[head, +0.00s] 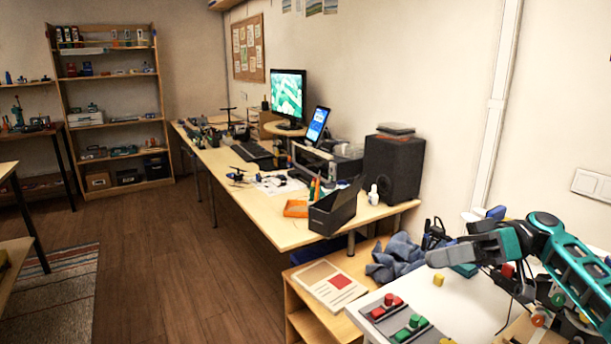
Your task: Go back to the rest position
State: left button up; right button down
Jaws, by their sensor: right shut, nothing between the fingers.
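My right gripper (436,258) comes in from the right on a teal and grey arm. Its grey fingers point left and are closed with nothing between them. It is over the white table (462,302) at the lower right, above the back edge area. My left gripper is out of view. On the white table, a grey plate with a red part (388,303) and a green part (412,326) lies at the front left. A small yellow block (438,280) stands just below the gripper in the picture.
A blue cloth (398,257) and dark cables lie behind the white table. A wooden shelf unit with a booklet (329,284) stands to its left. A long desk (266,217) holds a black speaker (393,168), an open dark box (333,211) and a monitor. The wooden floor (160,263) is clear.

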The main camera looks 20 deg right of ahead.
jog(key=w+a+r+n+g+y, duration=0.2)
jog(key=a+r+n, duration=0.1)
jog(key=a, duration=0.6)
jog(key=w+d+f+m+t+h, duration=0.95)
jog(key=w+d+h, duration=0.25)
jog(key=w+h, duration=0.15)
jog(key=w+d+r+m+t+h, duration=0.2)
jog(key=w+d+t+h, duration=0.2)
jog(key=d+h, duration=0.3)
jog(key=d+r+n+t+h, duration=0.3)
jog(key=d+r+t, duration=0.25)
jog(key=r, duration=0.35)
jog(key=s+a+f+g+y, duration=0.2)
jog(key=s+a+f, duration=0.3)
jog(key=f, duration=0.4)
jog(key=s+a+f+n+g+y, duration=0.1)
jog(key=s+a+f, duration=0.1)
jog(key=a+f, duration=0.55)
jog(key=s+a+f+g+y, duration=0.2)
jog(key=s+a+f, duration=0.3)
jog(key=f, duration=0.5)
jog(key=s+a+f+m+g+y, duration=0.1)
jog(key=s+a+f, duration=0.4)
jog(key=s, duration=0.5)
jog(key=s+a+f+m+g+y, duration=0.1)
jog(key=s+a+f, duration=0.3)
jog(key=s+a, duration=0.6)
jog(key=shift+s+f+g, duration=0.4)
jog(key=shift+s+g, duration=0.1)
jog(key=shift+g, duration=0.1)
